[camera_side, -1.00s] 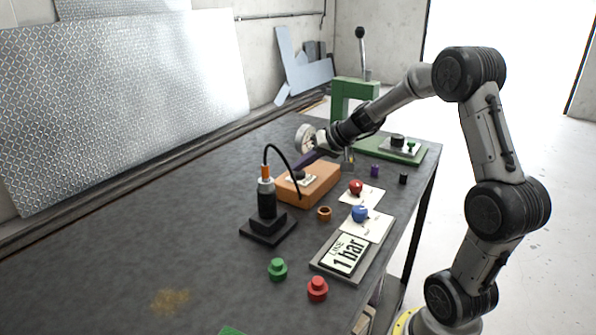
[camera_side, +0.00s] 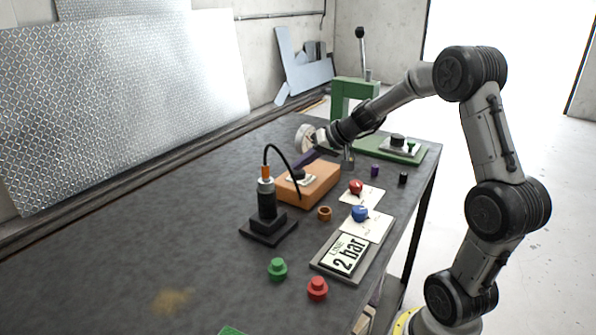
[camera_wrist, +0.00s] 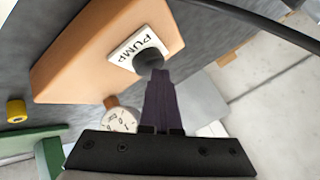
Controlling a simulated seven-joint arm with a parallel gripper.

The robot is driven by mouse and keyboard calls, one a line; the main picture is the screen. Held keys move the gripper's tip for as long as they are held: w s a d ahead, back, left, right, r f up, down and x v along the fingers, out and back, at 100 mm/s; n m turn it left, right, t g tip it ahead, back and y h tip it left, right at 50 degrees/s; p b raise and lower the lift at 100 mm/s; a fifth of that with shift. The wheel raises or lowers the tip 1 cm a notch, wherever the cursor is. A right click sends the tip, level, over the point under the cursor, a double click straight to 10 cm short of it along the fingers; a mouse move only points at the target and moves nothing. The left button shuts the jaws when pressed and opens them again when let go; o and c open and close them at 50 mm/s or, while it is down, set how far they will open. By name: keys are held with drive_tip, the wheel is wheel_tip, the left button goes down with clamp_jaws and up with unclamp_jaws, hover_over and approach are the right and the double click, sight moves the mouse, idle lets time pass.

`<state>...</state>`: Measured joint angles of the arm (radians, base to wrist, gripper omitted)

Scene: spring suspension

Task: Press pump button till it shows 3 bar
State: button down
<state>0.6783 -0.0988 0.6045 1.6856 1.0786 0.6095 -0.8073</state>
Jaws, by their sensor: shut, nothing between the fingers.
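The orange pump box (camera_side: 316,184) stands mid-table. In the wrist view, the pump box (camera_wrist: 90,50) carries a white PUMP label (camera_wrist: 122,53) and a round black button (camera_wrist: 148,61). The button also shows in the side view (camera_side: 298,174). My gripper (camera_wrist: 159,74) has its dark purple fingers shut and empty, with the tips at the button's edge. In the side view my gripper (camera_side: 301,164) reaches over the box from behind. I cannot tell whether the tips press the button or hover just over it. The line display (camera_side: 345,254) reads "2 bar".
A black stand (camera_side: 267,222) with a cable stands left of the box. Red (camera_side: 356,187) and blue (camera_side: 360,213) knobs sit on white plates to the right. Green (camera_side: 277,269) and red (camera_side: 317,288) buttons are in front. The left table is clear.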

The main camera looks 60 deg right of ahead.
sight(302, 173)
drive_tip(key=shift+r, duration=0.75)
drive_tip(key=shift+r, duration=2.55)
